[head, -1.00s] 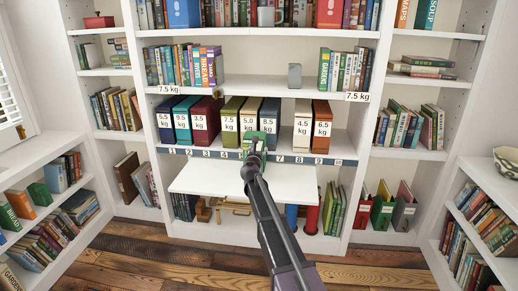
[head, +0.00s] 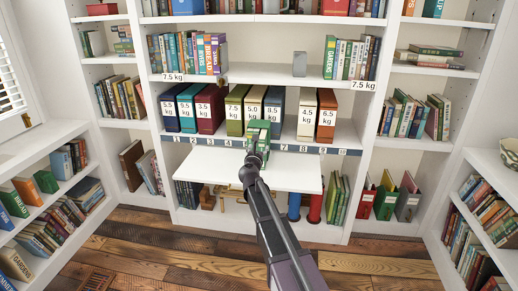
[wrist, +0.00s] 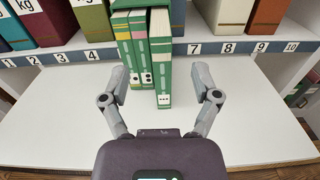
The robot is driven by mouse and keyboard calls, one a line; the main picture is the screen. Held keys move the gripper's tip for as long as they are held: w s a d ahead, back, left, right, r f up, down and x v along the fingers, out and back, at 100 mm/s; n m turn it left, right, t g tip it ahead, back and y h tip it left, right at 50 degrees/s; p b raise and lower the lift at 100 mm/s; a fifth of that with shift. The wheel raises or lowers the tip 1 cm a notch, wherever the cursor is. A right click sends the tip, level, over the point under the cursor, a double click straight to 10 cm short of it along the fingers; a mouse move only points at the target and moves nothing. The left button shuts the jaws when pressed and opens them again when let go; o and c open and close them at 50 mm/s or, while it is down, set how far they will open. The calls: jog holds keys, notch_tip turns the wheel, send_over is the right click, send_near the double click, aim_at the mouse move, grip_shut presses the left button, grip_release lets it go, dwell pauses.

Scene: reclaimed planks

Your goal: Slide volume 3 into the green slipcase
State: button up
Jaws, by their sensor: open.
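In the wrist view the green slipcase (wrist: 125,4) stands at the shelf's front edge, its open side toward me. In the head view my gripper (head: 256,152) is before the green set.
A white pull-out board (head: 215,172) lies under the gripper, mostly clear. Behind it runs a numbered strip (wrist: 62,57). Weight-labelled cases, such as the olive one (head: 235,112) and the tan one (head: 306,115), stand on both sides of the green set.

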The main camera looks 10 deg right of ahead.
aim_at(262, 139)
dwell(0.4)
jog(key=c, duration=1)
jog(key=shift+s+m, duration=0.1)
jog(key=shift+m, duration=0.3)
grip_shut()
jog(key=m, duration=0.3)
jog(key=s+m, duration=0.1)
jog(key=m, duration=0.2)
jog(key=shift+a+r, duration=0.1)
jog(key=shift+r, duration=0.05)
jog(key=shift+w, duration=0.15)
jog(key=shift+x, duration=2.8)
